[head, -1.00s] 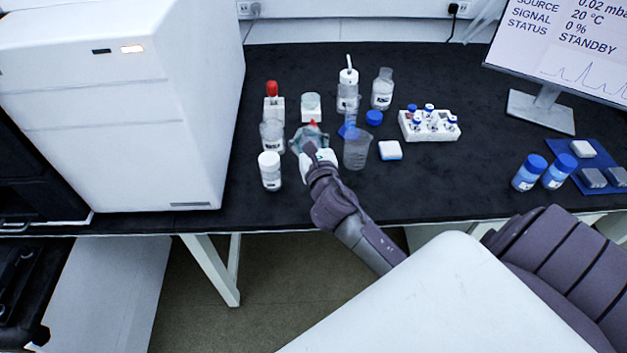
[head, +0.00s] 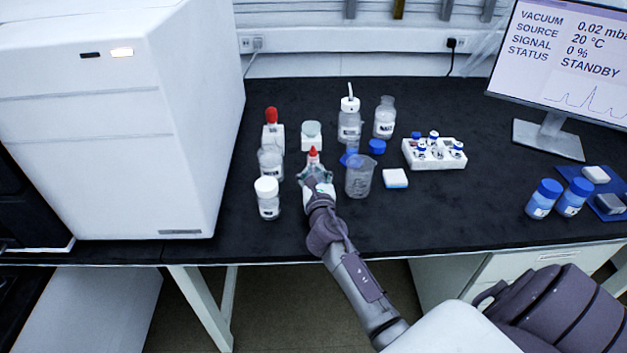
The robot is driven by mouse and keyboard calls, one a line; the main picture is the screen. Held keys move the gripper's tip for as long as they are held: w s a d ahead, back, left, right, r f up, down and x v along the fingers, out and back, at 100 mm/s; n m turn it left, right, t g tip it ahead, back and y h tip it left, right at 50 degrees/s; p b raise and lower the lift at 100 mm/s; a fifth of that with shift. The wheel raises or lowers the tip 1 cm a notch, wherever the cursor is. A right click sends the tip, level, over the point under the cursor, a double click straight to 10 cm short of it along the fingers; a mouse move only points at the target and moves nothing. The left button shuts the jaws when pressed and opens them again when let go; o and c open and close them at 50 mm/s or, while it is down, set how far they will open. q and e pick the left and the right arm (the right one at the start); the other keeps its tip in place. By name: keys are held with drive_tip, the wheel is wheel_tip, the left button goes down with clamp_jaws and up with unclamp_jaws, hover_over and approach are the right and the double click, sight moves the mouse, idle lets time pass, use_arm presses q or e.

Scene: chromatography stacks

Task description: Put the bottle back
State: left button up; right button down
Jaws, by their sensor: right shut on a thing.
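My right gripper (head: 316,180) is among the glassware near the middle of the bench. It is shut on a small clear bottle with a red pointed tip (head: 313,156), which stands up just beyond the fingers. The fingers hide most of the bottle's body, and I cannot tell whether its base touches the bench. My left gripper is not in view.
A clear beaker (head: 359,177) stands close on the right. A white-capped bottle (head: 267,198) and a clear jar (head: 271,163) stand on the left. Behind are a red-topped bottle (head: 273,132) and a wash bottle (head: 349,122). A vial rack (head: 434,162) is farther right.

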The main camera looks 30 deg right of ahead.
drive_tip(key=shift+f, duration=0.5)
drive_tip(key=shift+c, duration=2)
unclamp_jaws()
drive_tip(key=shift+f, duration=0.15)
drive_tip(key=shift+r, duration=0.25)
drive_tip(key=v, duration=1.2)
drive_tip(key=shift+f, duration=0.1)
